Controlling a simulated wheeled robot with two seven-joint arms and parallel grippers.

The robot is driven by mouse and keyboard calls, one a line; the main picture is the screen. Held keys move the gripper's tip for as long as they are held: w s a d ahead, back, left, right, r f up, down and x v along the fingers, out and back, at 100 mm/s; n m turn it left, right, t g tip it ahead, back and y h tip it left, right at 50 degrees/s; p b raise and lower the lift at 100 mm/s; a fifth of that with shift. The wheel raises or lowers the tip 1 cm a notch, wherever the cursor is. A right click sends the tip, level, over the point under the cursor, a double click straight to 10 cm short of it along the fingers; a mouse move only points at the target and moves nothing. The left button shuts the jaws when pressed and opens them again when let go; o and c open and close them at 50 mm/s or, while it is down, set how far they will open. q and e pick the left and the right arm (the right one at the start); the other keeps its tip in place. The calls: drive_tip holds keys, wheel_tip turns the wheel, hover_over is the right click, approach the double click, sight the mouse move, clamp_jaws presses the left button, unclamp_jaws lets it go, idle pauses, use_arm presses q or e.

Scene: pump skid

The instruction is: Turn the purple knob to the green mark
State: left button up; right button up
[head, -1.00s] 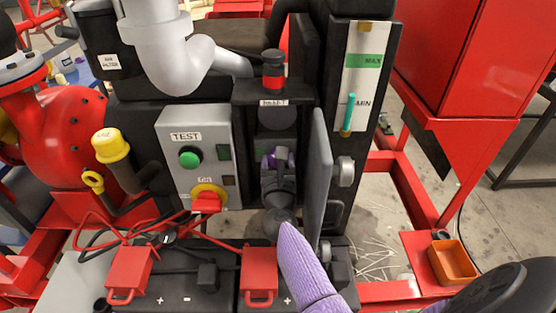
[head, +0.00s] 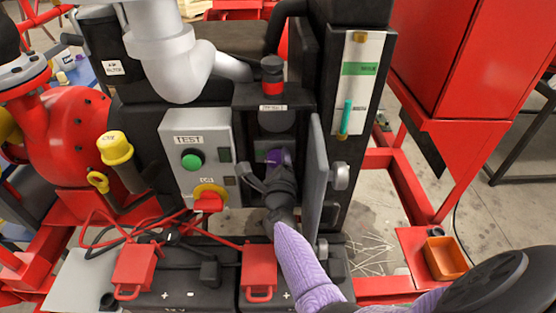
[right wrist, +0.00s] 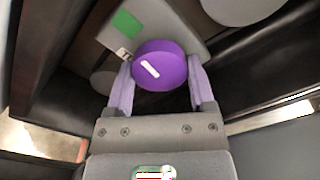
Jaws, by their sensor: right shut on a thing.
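The purple knob (right wrist: 160,66) sits on a grey plate inside the open cabinet, with a white pointer line slanting from upper left to lower right. The green mark (right wrist: 126,23) is on the plate, up and left of the knob; the pointer's upper end leans roughly toward that side. My right gripper (right wrist: 161,88) is shut on the knob, one lilac finger on each side. In the head view the knob (head: 279,156) is partly hidden behind my right gripper (head: 268,172), which reaches into the cabinet. My left gripper is not in view.
The open grey cabinet door (head: 317,190) stands close right of my arm. The TEST box (head: 197,160) with a green button and red switch is to the left. Red battery clamps (head: 260,268) and cables lie below. A button with a red band (head: 272,72) is above.

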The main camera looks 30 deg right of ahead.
drive_tip(key=shift+n, duration=0.9)
drive_tip(key=o, duration=1.2)
